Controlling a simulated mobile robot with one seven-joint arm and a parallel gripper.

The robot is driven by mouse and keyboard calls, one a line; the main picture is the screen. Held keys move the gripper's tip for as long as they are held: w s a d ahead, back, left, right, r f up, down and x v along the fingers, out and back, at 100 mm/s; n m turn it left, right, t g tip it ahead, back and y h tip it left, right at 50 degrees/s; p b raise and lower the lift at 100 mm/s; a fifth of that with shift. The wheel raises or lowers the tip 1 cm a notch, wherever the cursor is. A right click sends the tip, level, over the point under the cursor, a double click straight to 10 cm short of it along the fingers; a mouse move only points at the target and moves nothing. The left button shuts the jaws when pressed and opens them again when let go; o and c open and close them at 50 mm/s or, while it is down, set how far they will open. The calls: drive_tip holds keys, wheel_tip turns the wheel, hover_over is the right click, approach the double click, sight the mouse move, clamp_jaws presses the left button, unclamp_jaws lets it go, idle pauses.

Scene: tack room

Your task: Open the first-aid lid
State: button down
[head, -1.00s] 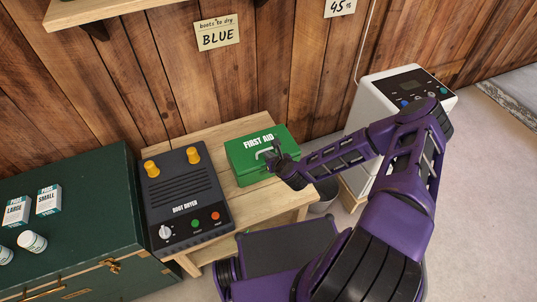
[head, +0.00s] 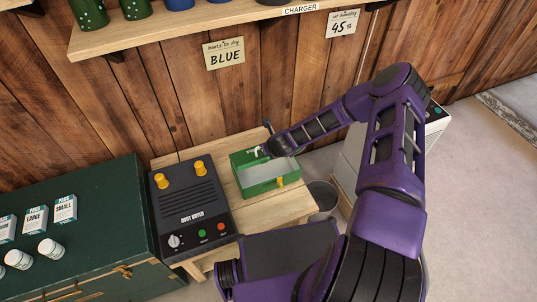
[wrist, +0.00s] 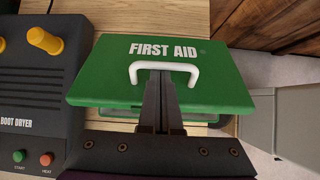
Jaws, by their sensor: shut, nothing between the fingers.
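The green first-aid box (head: 262,189) stands on the wooden bench with its pale inside showing in the head view. Its lid (head: 239,159) is raised at the back, partly hidden by my arm. In the wrist view the lid's face (wrist: 220,85) fills the middle, with "FIRST AID" lettering and a white handle (wrist: 194,76). My gripper (wrist: 160,76) is shut and empty, its fingertips at the handle's bar; whether they touch it I cannot tell. In the head view my gripper (head: 264,150) is at the raised lid, its fingers hard to make out.
The boot dryer (head: 190,207) stands close to the box's left on the wooden bench (head: 245,213). A dark green chest (head: 85,225) is further left. A grey bin (head: 322,195) and white appliance (head: 435,125) are to the right. A shelf (head: 180,27) is above.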

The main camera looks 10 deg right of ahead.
drive_tip(key=w+a+r+b, duration=0.1)
drive_tip(key=w+r, duration=0.3)
drive_tip(key=w, duration=0.4)
drive_tip(key=shift+w+a, duration=0.35)
drive_tip(key=shift+w, duration=0.05)
idle(0.3)
